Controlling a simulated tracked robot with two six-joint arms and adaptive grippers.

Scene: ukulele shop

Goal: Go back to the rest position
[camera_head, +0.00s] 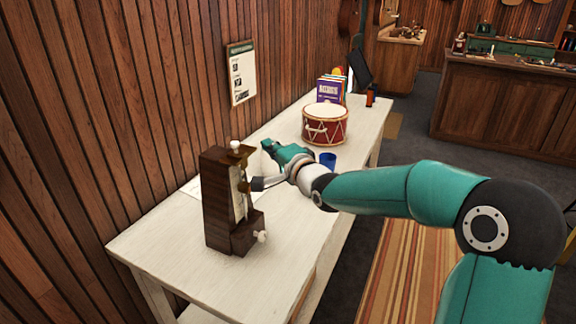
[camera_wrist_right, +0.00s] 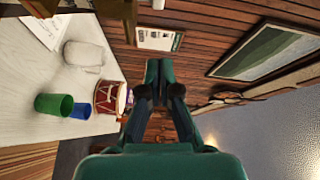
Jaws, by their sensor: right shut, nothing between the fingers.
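My right arm reaches in from the right over the white workbench (camera_head: 172,245). My left gripper is not in view.
A red drum (camera_head: 325,127), a blue cup (camera_head: 328,160) and books (camera_head: 330,90) stand farther along the bench. The wrist view adds a green cup (camera_wrist_right: 53,104) and a pale cloth-like item (camera_wrist_right: 84,55). The wooden wall (camera_head: 150,80) borders the bench; a striped rug (camera_head: 405,270) lies on the floor.

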